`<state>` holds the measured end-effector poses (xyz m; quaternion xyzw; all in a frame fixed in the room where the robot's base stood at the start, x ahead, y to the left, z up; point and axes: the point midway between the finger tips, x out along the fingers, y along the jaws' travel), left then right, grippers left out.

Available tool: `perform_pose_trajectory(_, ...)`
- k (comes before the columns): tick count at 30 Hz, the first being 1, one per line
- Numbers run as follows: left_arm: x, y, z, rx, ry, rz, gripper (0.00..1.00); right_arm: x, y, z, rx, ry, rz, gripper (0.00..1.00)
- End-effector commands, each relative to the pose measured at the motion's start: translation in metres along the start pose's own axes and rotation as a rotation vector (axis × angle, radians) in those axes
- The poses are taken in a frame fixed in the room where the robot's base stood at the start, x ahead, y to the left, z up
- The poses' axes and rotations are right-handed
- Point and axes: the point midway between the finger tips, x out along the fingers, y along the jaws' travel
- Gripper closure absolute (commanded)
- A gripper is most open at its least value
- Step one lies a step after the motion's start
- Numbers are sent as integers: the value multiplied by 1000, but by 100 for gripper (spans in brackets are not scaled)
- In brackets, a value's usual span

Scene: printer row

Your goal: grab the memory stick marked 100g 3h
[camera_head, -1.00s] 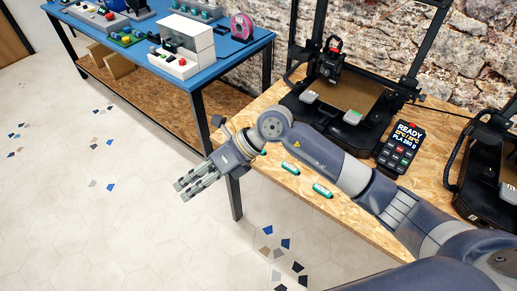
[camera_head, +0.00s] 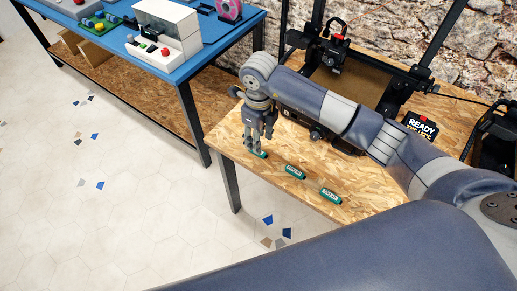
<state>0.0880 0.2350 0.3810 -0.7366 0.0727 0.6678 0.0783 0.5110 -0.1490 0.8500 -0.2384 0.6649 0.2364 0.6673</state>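Three small green memory sticks with dark labels lie on the wooden table in the head view. The left stick (camera_head: 263,154) is partly hidden by my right gripper; the middle stick (camera_head: 294,172) and the right stick (camera_head: 330,196) lie clear of it. The label print is too small to read surely. My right gripper (camera_head: 255,150) points down at the left stick, near the table's left front edge. Its fingers overlap the stick in the picture; I cannot tell whether they touch it or how far they are apart. My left gripper is not in view.
A black 3D printer (camera_head: 340,58) stands behind my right forearm, with a READY display (camera_head: 421,126) to its right. Another dark printer (camera_head: 498,140) is at the right edge. A blue table (camera_head: 222,32) with devices stands at the upper left.

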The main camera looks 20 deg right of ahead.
Motion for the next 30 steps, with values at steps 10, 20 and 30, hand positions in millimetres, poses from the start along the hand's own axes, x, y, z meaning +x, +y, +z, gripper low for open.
perform_pose_trajectory(10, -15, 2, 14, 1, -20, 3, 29, 35, -1, -2, 2, 4, 4, 60)
perform_pose_trajectory(20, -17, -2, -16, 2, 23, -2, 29, 65, -3, 0, 0, -2, 0, 60)
perform_pose_trajectory(30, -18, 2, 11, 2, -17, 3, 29, 64, -3, 0, -1, -2, 0, 96)
